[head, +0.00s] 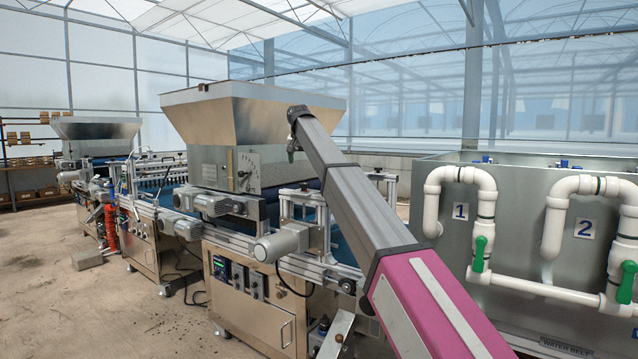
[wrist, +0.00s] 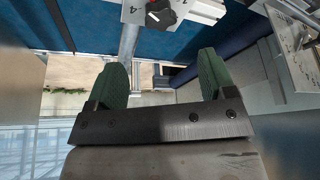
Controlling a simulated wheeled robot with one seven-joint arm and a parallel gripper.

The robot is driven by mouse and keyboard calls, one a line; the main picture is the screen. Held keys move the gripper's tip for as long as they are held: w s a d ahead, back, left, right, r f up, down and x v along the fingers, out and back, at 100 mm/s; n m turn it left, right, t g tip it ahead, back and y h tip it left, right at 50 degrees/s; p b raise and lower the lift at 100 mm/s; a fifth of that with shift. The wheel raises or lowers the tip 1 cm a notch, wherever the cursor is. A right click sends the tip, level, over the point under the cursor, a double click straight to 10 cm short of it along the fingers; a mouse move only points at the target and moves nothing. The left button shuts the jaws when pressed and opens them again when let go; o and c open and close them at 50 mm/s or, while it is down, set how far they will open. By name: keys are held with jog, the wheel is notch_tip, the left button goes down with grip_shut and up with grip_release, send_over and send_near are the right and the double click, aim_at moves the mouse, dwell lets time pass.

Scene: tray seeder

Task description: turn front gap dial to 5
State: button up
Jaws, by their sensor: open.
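A dial with a dark knob (wrist: 160,13) shows at the top edge of the wrist view, partly cut off. Its pale plate carries a numeral 4, and a small red mark shows by the knob. I cannot tell its setting. My gripper (wrist: 162,76) is open, with two green fingers spread apart and nothing between them. The dial lies beyond the fingertips, apart from them. In the head view a dial plate (head: 246,170) is on the machine's side below the hopper. I cannot tell whether it is the front gap dial.
A metal hopper (head: 215,115) tops the seeder. A grey motor (head: 283,243) and a steel cabinet (head: 245,300) are below. A metal plate with markings (wrist: 298,42) is at the wrist view's right. White pipes (head: 470,210) stand at the right. Open floor (head: 130,315) lies left.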

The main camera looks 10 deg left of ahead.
aim_at(304, 183)
jog(key=x, duration=1)
jog(key=shift+f, duration=0.3)
jog(key=c, duration=0.9)
